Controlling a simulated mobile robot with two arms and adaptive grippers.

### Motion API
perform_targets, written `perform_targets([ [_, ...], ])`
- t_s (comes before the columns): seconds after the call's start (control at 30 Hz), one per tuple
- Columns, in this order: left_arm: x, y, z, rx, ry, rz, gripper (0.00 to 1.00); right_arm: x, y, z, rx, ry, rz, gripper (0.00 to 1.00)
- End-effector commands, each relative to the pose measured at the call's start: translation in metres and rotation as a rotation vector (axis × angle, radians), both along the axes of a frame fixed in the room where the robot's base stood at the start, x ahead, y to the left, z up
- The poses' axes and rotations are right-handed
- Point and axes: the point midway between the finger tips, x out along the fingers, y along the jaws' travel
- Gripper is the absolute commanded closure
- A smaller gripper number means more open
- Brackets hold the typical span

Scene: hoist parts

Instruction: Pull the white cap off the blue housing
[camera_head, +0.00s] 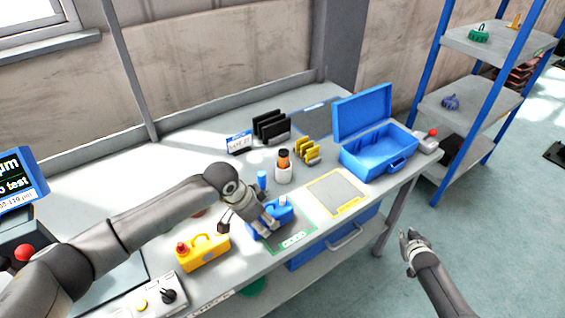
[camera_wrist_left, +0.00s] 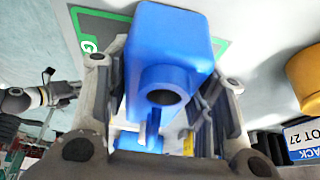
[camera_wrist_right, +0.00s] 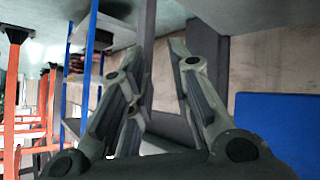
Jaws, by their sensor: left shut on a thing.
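The blue housing (camera_head: 284,216) stands on the green-bordered mat (camera_head: 298,240) near the bench's front edge. A small white cap (camera_head: 283,200) shows on its top. My left gripper (camera_head: 268,222) is shut on the housing, its fingers on either side. In the left wrist view the housing (camera_wrist_left: 172,40) sits between the fingers, with a round holed boss facing the camera; I cannot make out the white cap there. My right gripper (camera_head: 408,240) is open and empty, off the bench's right end; its spread fingers also show in the right wrist view (camera_wrist_right: 155,70).
A yellow housing (camera_head: 204,254) stands left of the mat. An orange-and-white bottle (camera_head: 283,168), black racks (camera_head: 270,128) and yellow parts (camera_head: 307,152) stand behind. The yellow-bordered mat (camera_head: 337,193) is empty. An open blue case (camera_head: 374,156) is at right, beyond it a shelf (camera_head: 488,112).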

Motion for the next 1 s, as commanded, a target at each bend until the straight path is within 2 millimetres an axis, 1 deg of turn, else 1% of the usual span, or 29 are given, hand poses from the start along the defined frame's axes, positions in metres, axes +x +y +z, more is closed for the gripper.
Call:
perform_targets([
  [0.03, 0.001, -0.001, 0.002, -0.003, -0.003, -0.001, 0.92, 0.019, -0.011, 0.024, -0.007, -0.044, -0.011, 0.8],
  [0.07, 0.001, -0.001, 0.002, -0.003, -0.003, -0.001, 0.92, 0.029, -0.016, 0.037, -0.01, -0.068, -0.016, 0.8],
  [0.1, 0.001, -0.001, 0.002, -0.003, -0.003, -0.001, 0.92, 0.042, -0.024, 0.055, -0.015, -0.099, -0.025, 0.8],
  [0.17, 0.001, -0.001, 0.002, -0.003, -0.003, -0.001, 0.92, 0.06, -0.035, 0.082, -0.019, -0.146, -0.038, 0.8],
  [0.2, 0.001, -0.001, 0.002, -0.003, -0.003, 0.0, 0.92, 0.071, -0.042, 0.101, -0.021, -0.179, -0.046, 0.8],
  [0.27, 0.001, -0.001, 0.002, -0.003, -0.003, 0.0, 0.92, 0.089, -0.05, 0.13, -0.021, -0.224, -0.058, 0.8],
  [0.3, 0.001, -0.001, 0.002, -0.003, -0.003, -0.001, 0.92, 0.101, -0.052, 0.15, -0.016, -0.252, -0.066, 0.8],
  [0.37, 0.001, -0.001, 0.002, -0.003, -0.003, -0.001, 0.92, 0.12, -0.051, 0.18, 0.0, -0.287, -0.079, 0.8],
  [0.4, 0.001, -0.001, 0.002, -0.003, -0.003, -0.001, 0.92, 0.134, -0.045, 0.198, 0.019, -0.3, -0.087, 0.8],
  [0.47, 0.001, -0.001, 0.002, -0.003, -0.003, -0.001, 0.92, 0.153, -0.031, 0.224, 0.055, -0.308, -0.097, 0.8],
  [0.5, 0.001, -0.001, 0.002, -0.003, -0.003, -0.001, 0.92, 0.165, -0.021, 0.241, 0.079, -0.309, -0.101, 0.8],
  [0.57, 0.001, -0.001, 0.002, -0.003, -0.003, -0.001, 0.92, 0.18, -0.001, 0.263, 0.119, -0.3, -0.105, 0.8],
  [0.6, 0.001, -0.001, 0.002, -0.003, -0.003, -0.001, 0.92, 0.188, 0.017, 0.27, 0.149, -0.277, -0.1, 0.8],
  [0.67, 0.001, -0.001, 0.001, -0.003, -0.003, -0.001, 0.92, 0.195, 0.046, 0.272, 0.189, -0.223, -0.088, 0.8],
  [0.7, 0.001, -0.001, 0.001, -0.003, -0.003, -0.001, 0.92, 0.198, 0.067, 0.273, 0.214, -0.185, -0.075, 0.8],
  [0.77, 0.001, -0.001, 0.002, -0.003, -0.003, -0.001, 0.92, 0.2, 0.099, 0.275, 0.247, -0.123, -0.052, 0.8],
  [0.8, 0.001, -0.001, 0.002, -0.003, -0.003, -0.001, 0.92, 0.201, 0.121, 0.276, 0.265, -0.081, -0.032, 0.8],
  [0.87, 0.001, -0.001, 0.002, -0.003, -0.003, -0.001, 0.92, 0.199, 0.153, 0.279, 0.29, -0.015, 0.0, 0.8],
  [0.9, 0.001, -0.001, 0.002, -0.003, -0.003, -0.001, 0.92, 0.197, 0.174, 0.281, 0.301, 0.032, 0.023, 0.8],
  [0.97, 0.001, -0.001, 0.002, -0.003, -0.003, -0.001, 0.92, 0.191, 0.207, 0.285, 0.314, 0.102, 0.063, 0.8],
  [1.0, 0.001, -0.001, 0.002, -0.003, -0.003, -0.001, 0.92, 0.186, 0.227, 0.288, 0.319, 0.15, 0.09, 0.8],
])
